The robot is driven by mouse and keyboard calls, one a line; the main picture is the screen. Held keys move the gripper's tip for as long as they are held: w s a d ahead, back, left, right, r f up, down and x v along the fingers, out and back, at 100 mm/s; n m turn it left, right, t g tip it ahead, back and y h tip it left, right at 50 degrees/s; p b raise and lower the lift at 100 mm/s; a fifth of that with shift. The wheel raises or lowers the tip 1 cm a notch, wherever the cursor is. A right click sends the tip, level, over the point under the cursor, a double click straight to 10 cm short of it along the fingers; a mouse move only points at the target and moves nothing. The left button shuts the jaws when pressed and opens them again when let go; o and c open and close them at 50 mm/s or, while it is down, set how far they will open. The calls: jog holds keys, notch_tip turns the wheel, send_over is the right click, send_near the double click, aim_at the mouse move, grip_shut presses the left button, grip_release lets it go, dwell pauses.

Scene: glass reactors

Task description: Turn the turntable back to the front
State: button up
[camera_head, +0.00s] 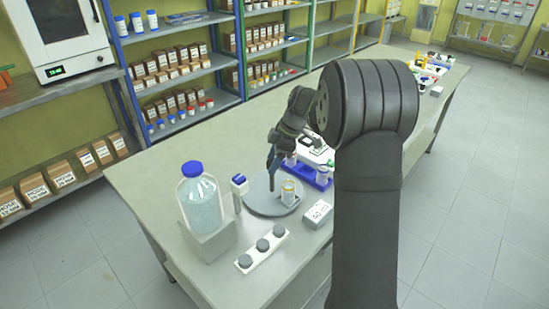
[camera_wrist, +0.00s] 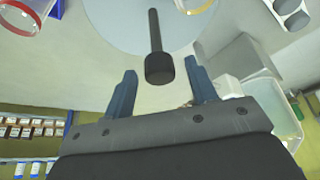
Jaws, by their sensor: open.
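The turntable (camera_head: 262,207) is a flat grey disc on the bench, with a clear jar with a yellowish band (camera_head: 288,192) on its right part. In the wrist view the pale disc (camera_wrist: 112,30) fills the top middle. A dark peg with a thick knob end (camera_wrist: 158,62) shows over it. My gripper (camera_wrist: 162,86) is open, and the knob appears between its two blue fingertips. I cannot tell whether they touch it. In the head view my gripper (camera_head: 272,160) is at the disc's far side, where the peg is hard to make out.
A large blue-capped bottle (camera_head: 200,200) stands on a grey block left of the disc. A white post device (camera_head: 239,188) is beside it. A white strip with three grey knobs (camera_head: 262,247) lies in front. A white box (camera_head: 318,214) and a blue rack (camera_head: 322,181) are at right.

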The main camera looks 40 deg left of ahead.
jog(key=v, duration=1.7)
jog(key=shift+d+r, duration=0.15)
jog(key=shift+d, duration=0.05)
jog(key=shift+w, duration=0.1)
jog(key=x, duration=1.7)
jog(key=shift+a, duration=0.2)
